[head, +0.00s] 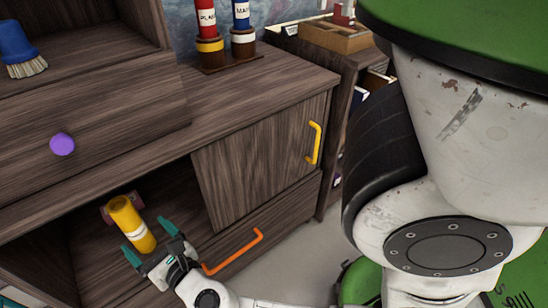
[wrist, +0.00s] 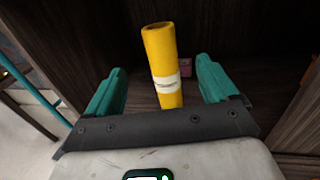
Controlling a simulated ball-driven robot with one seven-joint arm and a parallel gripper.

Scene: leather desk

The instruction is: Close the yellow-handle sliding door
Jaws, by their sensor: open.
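The wooden sliding door (head: 240,170) covers the right part of the lower cabinet compartment, with its yellow handle (head: 314,143) near its right edge. The left part of the compartment (head: 75,250) is open and dark inside. My gripper (head: 149,241) is open at this opening, well to the left of the yellow handle. A yellow cylinder (head: 131,222) with a white label shows between its teal fingers; it also shows in the wrist view (wrist: 160,55), with space visible on both sides. I cannot tell whether it touches the gripper. The wrist view does not show the yellow handle.
An orange handle (head: 233,251) is on the drawer below, close to my gripper. A purple knob (head: 62,144) is on the upper drawer. A blue brush (head: 18,48) lies upper left. Red (head: 206,20) and blue (head: 241,18) bottles stand on top. A small reddish item (wrist: 186,68) is behind the cylinder.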

